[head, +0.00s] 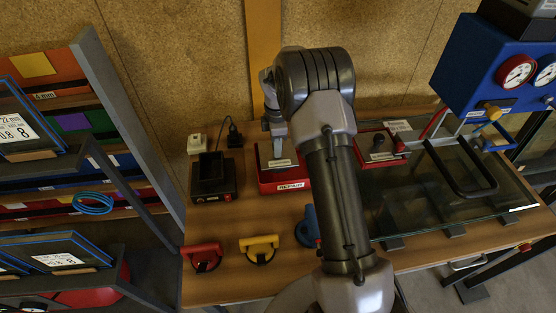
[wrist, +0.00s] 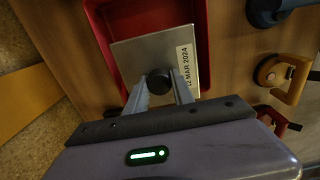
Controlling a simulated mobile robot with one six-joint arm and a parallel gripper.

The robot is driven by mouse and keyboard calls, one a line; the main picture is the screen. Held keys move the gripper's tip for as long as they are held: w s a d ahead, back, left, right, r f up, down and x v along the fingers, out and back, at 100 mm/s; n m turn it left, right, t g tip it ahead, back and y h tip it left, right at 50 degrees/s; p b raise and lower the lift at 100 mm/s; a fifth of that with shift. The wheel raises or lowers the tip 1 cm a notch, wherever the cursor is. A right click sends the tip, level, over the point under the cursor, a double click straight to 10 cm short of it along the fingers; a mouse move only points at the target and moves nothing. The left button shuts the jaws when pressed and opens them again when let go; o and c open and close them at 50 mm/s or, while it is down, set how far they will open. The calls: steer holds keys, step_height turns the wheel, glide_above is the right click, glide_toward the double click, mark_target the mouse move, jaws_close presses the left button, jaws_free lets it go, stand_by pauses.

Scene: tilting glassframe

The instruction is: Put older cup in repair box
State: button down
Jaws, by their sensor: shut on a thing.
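My gripper (head: 277,146) points down over the red box marked REPAIR (head: 284,186). In the wrist view my gripper (wrist: 159,80) is shut on the black knob (wrist: 159,84) of a square metallic plate (wrist: 132,55) whose label reads 12 MAR 2024. The plate lies over the opening of the red box (wrist: 98,22) and covers part of it; whether it rests on the bottom I cannot tell. Red (head: 205,256), yellow (head: 260,248) and blue (head: 308,228) handled suction cups sit along the table's front. No dates are readable on them.
A black device (head: 212,178) stands left of the box. A second red tray with a black-knobbed plate (head: 380,143) lies right of my arm, by the glass sheet (head: 430,195). A blue gauge unit (head: 495,65) stands back right, a shelf rack (head: 90,130) left.

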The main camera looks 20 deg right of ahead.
step_height(320, 180, down, 6)
steer(key=shift+r+b, duration=0.25)
steer(key=shift+b, duration=0.45)
steer(key=shift+f, duration=0.1)
steer(key=c, duration=1.1)
jaws_free()
